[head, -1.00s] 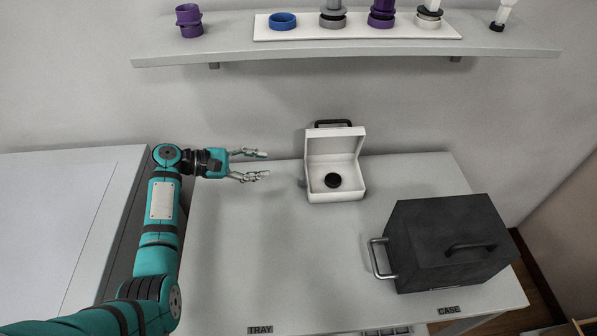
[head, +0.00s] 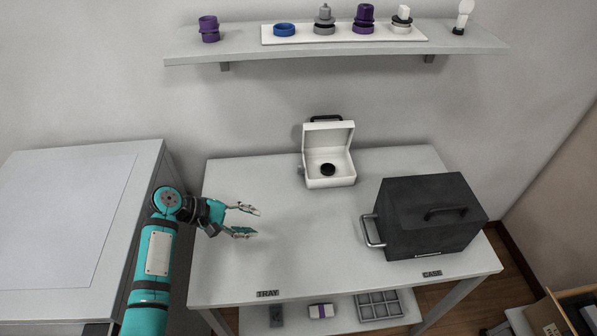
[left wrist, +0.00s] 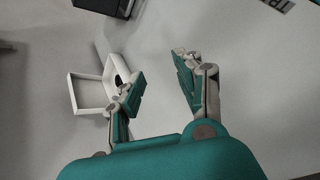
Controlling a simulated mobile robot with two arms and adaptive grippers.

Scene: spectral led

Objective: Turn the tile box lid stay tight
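The white tile box (head: 329,183) stands at the back of the table with its lid (head: 328,138) raised. A round black piece (head: 327,169) lies inside it. A small grey knob-like part (head: 301,170) shows on the box's left side; I cannot tell whether it is the lid stay or whether it is tight. My left gripper (head: 250,222) is open and empty, in front and to the left of the box, apart from it. In the left wrist view the open fingers (left wrist: 160,68) show, with the box (left wrist: 88,92) beyond the left finger and partly hidden by it. My right gripper is not in view.
A dark case (head: 430,220) with a side handle stands at the table's right. The table (head: 300,255) is clear in the middle and front. A wall shelf (head: 225,50) holds rings and a bulb. A compartment tray (head: 380,306) sits below the table.

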